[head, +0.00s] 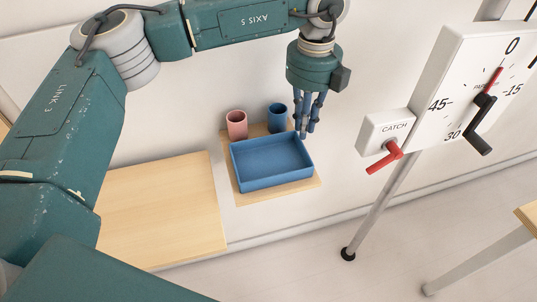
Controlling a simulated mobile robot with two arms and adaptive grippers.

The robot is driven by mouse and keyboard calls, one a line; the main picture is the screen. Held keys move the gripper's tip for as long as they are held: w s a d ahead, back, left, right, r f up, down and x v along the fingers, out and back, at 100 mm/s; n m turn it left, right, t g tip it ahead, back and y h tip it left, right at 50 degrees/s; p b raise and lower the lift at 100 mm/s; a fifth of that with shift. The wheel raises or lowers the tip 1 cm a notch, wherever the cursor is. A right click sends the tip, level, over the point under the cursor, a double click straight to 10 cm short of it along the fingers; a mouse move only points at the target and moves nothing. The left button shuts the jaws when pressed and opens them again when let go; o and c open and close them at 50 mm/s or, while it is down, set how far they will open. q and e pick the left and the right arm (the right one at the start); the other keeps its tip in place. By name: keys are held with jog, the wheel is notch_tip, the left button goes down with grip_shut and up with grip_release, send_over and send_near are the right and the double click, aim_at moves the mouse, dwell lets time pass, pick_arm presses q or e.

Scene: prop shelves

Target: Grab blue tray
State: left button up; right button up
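A blue tray (272,178) with low walls lies on a small wooden shelf at the wall, in the middle of the head view. It looks empty. My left gripper (304,134) comes down from above at the tray's far right corner. Its blue fingers point downward and overlap the tray's rim in the picture. I cannot tell whether they touch the rim or straddle it, or how far apart the fingertips are. My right gripper is not in view.
A pink cup (237,125) and a blue cup (277,118) stand behind the tray on the wooden shelf (279,193). A wider wooden surface (160,210) is at the left. At the right, a dial panel (470,85) and a CATCH box (385,133) with a red handle stand on a pole.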

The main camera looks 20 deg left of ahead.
aim_at(302, 156)
pick_arm(q)
notch_tip(302, 156, down, 2)
jog(key=shift+s+f, duration=0.1)
jog(key=shift+f, duration=0.4)
jog(key=shift+a+f+p, duration=0.1)
jog(key=shift+f+p, duration=0.3)
jog(key=shift+p, duration=0.1)
jog(key=f, duration=0.1)
jog(key=f+p, duration=0.1)
jog(key=f, duration=0.1)
jog(key=shift+d+f+p, duration=0.2)
jog(key=shift+d+p, duration=0.05)
jog(key=shift+p, duration=0.05)
jog(key=shift+f, duration=0.5)
grip_shut()
jog(key=shift+r, duration=0.15)
